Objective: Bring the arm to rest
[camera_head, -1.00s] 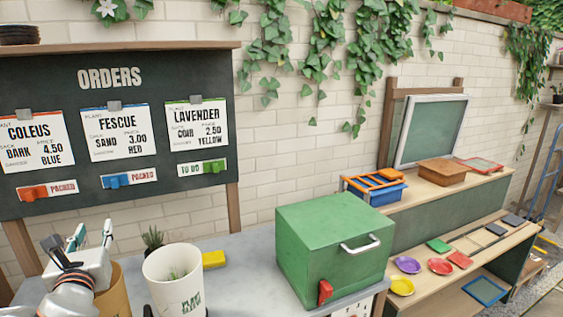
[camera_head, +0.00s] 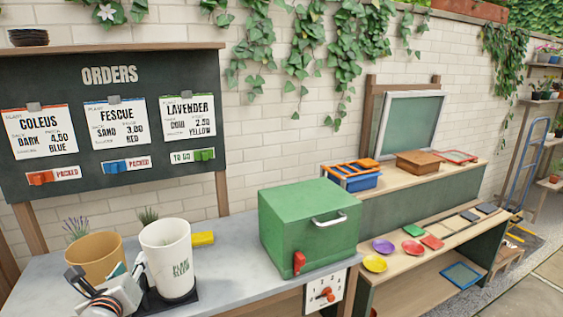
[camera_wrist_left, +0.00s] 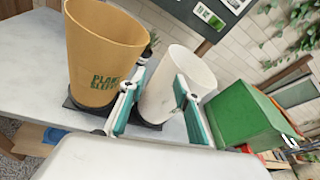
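My left gripper (camera_head: 129,268) is at the lower left of the head view, low in front of the tan plant sleeve (camera_head: 96,256) and the white plant sleeve (camera_head: 167,262). The left wrist view shows its two teal-padded fingers (camera_wrist_left: 158,90) spread apart with nothing held between them. Behind the fingers there, the tan sleeve (camera_wrist_left: 100,55) stands at the left and the white sleeve (camera_wrist_left: 165,95) shows partly between them. Both sleeves stand on dark bases on the grey counter (camera_head: 225,275). My right gripper is in neither view.
A green box oven (camera_head: 310,225) with a red lever stands on the counter to the right. A yellow block (camera_head: 203,239) lies behind the white sleeve. The orders board (camera_head: 110,120) hangs behind. Colored saucers lie on a wooden shelf (camera_head: 400,262) at the right.

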